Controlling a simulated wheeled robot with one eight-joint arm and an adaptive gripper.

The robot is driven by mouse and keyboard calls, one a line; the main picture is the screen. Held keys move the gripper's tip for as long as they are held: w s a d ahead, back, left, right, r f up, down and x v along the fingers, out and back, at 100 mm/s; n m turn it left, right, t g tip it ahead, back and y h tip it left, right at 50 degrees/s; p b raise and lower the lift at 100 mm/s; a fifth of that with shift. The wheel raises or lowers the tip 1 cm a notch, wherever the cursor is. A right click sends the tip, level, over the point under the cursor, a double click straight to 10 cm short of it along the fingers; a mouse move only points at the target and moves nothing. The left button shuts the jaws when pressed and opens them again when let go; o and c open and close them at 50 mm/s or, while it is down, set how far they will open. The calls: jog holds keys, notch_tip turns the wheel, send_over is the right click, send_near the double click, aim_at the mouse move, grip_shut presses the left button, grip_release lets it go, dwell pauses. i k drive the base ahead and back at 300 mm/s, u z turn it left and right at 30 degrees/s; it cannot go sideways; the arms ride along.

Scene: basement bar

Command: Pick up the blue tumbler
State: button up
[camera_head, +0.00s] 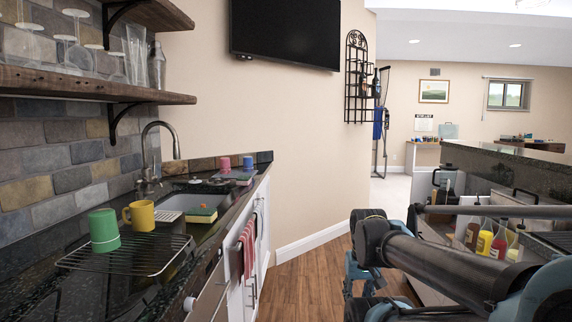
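A small blue tumbler (248,161) stands at the far end of the dark counter on the left, near the wall corner. A pink tumbler (224,163) stands just left of it. My arm reaches in from the lower right and bends down near the middle of the picture, well short of the tumblers and to their right. I cannot make out the fingers of my gripper.
On the dark counter (70,288), a wire rack (125,262) holds a green cup (104,230); a yellow mug (139,215) is beside it. A faucet (149,160) and sponge (201,215) are by the sink. Bottles (485,238) stand right. Wood floor (310,282) is clear.

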aim_at(248, 164)
jog(key=z, duration=0.5)
jog(key=i, duration=2.2)
jog(key=u, duration=0.6)
jog(key=i, duration=0.9)
jog(key=u, duration=0.55)
